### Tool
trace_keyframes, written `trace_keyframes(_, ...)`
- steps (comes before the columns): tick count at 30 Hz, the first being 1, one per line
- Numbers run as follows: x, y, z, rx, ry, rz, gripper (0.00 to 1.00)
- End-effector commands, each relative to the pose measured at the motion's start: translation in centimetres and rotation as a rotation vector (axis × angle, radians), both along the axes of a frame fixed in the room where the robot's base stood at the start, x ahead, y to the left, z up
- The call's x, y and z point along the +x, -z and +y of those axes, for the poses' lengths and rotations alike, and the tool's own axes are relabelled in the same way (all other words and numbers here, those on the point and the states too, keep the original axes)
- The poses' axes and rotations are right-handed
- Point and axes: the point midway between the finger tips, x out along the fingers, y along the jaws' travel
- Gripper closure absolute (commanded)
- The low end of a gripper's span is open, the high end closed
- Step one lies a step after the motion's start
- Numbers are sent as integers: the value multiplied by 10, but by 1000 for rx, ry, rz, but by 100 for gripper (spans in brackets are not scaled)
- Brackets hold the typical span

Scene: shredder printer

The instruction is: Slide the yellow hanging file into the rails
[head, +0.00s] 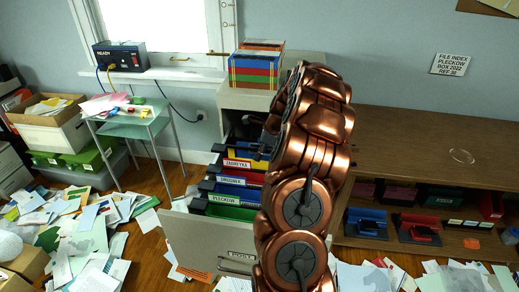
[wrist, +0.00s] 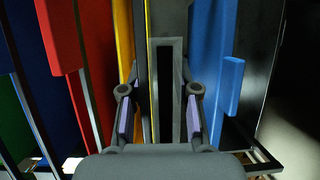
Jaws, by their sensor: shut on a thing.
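The yellow hanging file (wrist: 125,40) stands upright in the wrist view, between a red file (wrist: 68,60) and a blue file (wrist: 205,60). In the head view my gripper (head: 262,135) is at the back of the open drawer (head: 200,245), largely hidden by my copper arm. Red, blue and green files with label tabs (head: 235,201) hang in front of it. Whether the yellow file's hooks rest on the rails is hidden.
Coloured binders (head: 256,70) stand on top of the cabinet (head: 245,99). A wooden shelf unit (head: 430,150) is at the right. A small glass table (head: 135,125) stands at the left. Papers (head: 100,225) litter the floor around the drawer.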

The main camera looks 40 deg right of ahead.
Motion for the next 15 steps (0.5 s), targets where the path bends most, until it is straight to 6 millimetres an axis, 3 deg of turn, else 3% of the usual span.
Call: trace_keyframes(15, -1, 30, 1, 3, -2, 2, 100)
